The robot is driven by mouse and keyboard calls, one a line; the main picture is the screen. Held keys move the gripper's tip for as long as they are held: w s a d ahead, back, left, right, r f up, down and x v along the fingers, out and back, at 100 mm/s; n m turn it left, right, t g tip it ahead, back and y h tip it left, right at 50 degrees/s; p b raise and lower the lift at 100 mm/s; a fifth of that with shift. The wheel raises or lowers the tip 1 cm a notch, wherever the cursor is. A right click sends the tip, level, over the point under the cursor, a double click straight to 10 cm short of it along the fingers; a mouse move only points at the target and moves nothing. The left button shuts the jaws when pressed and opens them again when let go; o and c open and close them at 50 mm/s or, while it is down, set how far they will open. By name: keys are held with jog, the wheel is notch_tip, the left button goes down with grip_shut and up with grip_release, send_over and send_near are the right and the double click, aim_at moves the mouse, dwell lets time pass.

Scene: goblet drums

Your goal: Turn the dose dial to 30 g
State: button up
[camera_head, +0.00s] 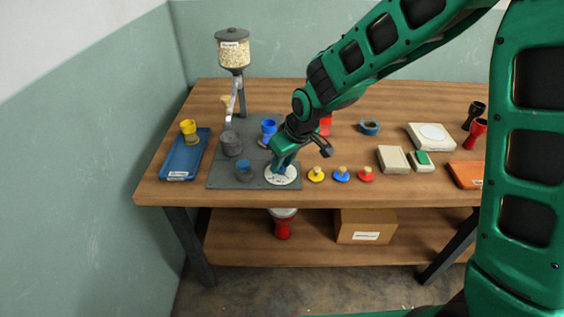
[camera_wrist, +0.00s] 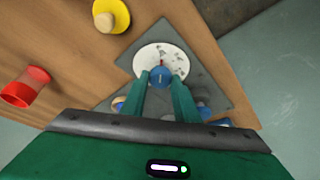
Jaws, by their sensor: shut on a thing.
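The dose dial is a white disc (camera_head: 283,176) with dark marks at its edge, at the front right corner of the dark grey plate. In the wrist view the white disc (camera_wrist: 165,60) shows with a blue knob (camera_wrist: 160,77) at its middle. My gripper (camera_head: 281,167) reaches down onto the dial from above. In the wrist view my gripper (camera_wrist: 161,82) has its two green fingers shut on the blue knob, one on each side. The marks are too small to read, so I cannot tell which dose the knob points to.
A hopper of pale grains (camera_head: 233,50) stands behind on the grey plate (camera_head: 220,170). A blue tray (camera_head: 178,163) lies left of the plate. Yellow (camera_head: 316,175), blue (camera_head: 341,175) and red (camera_head: 366,175) knobbed discs sit close to the dial's right. A blue goblet (camera_head: 268,128) stands behind my gripper.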

jog(key=m+h, duration=0.1)
jog(key=m, duration=0.1)
jog(key=m+t, duration=0.1)
jog(key=m, duration=0.2)
jog(key=shift+a+h, duration=0.15)
jog(key=shift+h, duration=0.25)
jog(key=m+h, duration=0.1)
jog(key=m, duration=0.3)
jog(key=shift+a+h, duration=0.15)
jog(key=shift+h, duration=0.25)
jog(key=m, duration=0.2)
jog(key=m+h, duration=0.1)
jog(key=m, duration=0.1)
jog(key=m+h, duration=0.1)
jog(key=shift+a+m+g, duration=0.25)
jog(key=shift+m+g, duration=0.05)
jog(key=shift+m, duration=0.1)
jog(key=shift+w+m+g+h, duration=0.15)
jog(key=shift+m+g+h, duration=0.4)
jog(key=shift+m, duration=1.35)
jog(key=shift+r, duration=0.1)
jog(key=o, duration=1)
jog(key=shift+o, duration=0.2)
jog(key=v, duration=1)
jog(key=shift+r, duration=0.3)
jog(key=shift+w+a, duration=0.1)
